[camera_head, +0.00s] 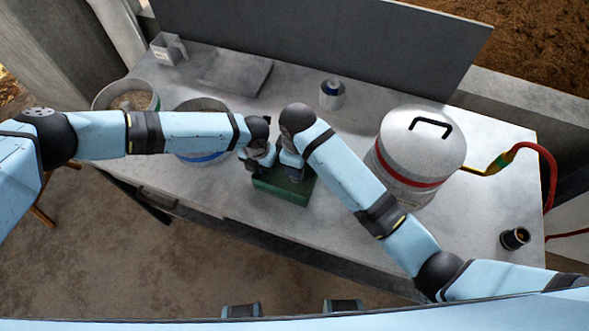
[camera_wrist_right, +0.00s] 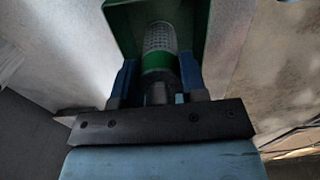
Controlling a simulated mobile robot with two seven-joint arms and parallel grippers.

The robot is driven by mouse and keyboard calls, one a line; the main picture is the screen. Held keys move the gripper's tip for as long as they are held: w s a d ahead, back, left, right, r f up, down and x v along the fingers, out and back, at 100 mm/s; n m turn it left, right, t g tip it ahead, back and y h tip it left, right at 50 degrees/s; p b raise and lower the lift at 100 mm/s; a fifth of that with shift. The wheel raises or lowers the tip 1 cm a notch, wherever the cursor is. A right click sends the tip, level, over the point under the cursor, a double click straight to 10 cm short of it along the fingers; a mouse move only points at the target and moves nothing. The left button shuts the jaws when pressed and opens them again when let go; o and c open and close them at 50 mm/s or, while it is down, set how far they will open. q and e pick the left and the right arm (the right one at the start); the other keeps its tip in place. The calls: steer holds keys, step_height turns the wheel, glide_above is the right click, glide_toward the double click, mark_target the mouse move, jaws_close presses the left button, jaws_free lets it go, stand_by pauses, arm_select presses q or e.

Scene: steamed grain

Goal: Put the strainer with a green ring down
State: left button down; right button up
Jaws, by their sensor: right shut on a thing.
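The strainer with a green ring (camera_wrist_right: 158,60) shows in the right wrist view as a mesh cylinder with a green band. It lies between the two blue fingers of my right gripper (camera_wrist_right: 159,75), which is shut on it. The strainer's mesh end is over or inside a green tray (camera_wrist_right: 121,20); I cannot tell whether it touches the bottom. In the head view the green tray (camera_head: 284,193) sits at the table's front edge. My right gripper (camera_head: 291,166) and left gripper (camera_head: 262,166) are close together over its back edge. The left fingers are too small to read.
A large lidded pot with a red band (camera_head: 418,150) stands right of the tray. A blue-banded pot (camera_head: 203,158) is partly under my left arm. A grain-filled container (camera_head: 128,100) is at left. A small canister (camera_head: 331,94) stands behind. A dark cylinder (camera_head: 515,238) is at front right.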

steer(key=shift+f, duration=2.4)
steer(key=shift+f, duration=0.1)
steer(key=o, duration=1)
step_height(320, 180, up, 12)
steer(key=shift+r, duration=0.15)
